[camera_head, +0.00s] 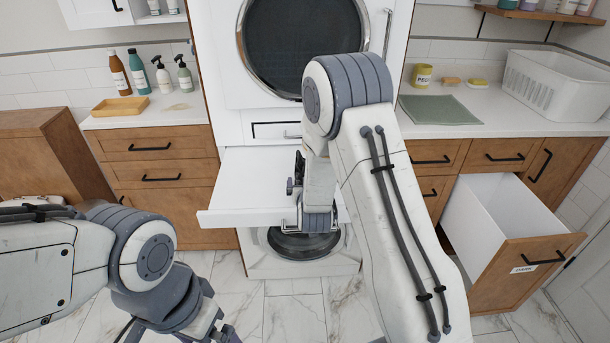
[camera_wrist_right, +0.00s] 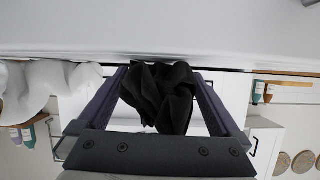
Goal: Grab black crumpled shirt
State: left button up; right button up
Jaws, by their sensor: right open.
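The black crumpled shirt (camera_wrist_right: 162,97) shows in the right wrist view, against a white surface (camera_wrist_right: 150,28). It lies between the two fingers of my right gripper (camera_wrist_right: 158,80), which stand apart on either side of it. Whether a finger touches the cloth cannot be told.
A white crumpled cloth (camera_wrist_right: 45,90) lies left of the shirt in the wrist view. In the head view an open hamper drawer (camera_head: 535,250) juts out at right. A white basket (camera_head: 555,85) and a green cloth (camera_head: 437,109) rest on the right counter. Bottles (camera_head: 140,72) stand at left.

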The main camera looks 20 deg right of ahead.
jog(key=shift+w+d+f, duration=0.1)
jog(key=shift+w+f, duration=0.1)
jog(key=shift+w, duration=0.15)
jog(key=c, duration=1.3)
jog(key=shift+r, duration=0.1)
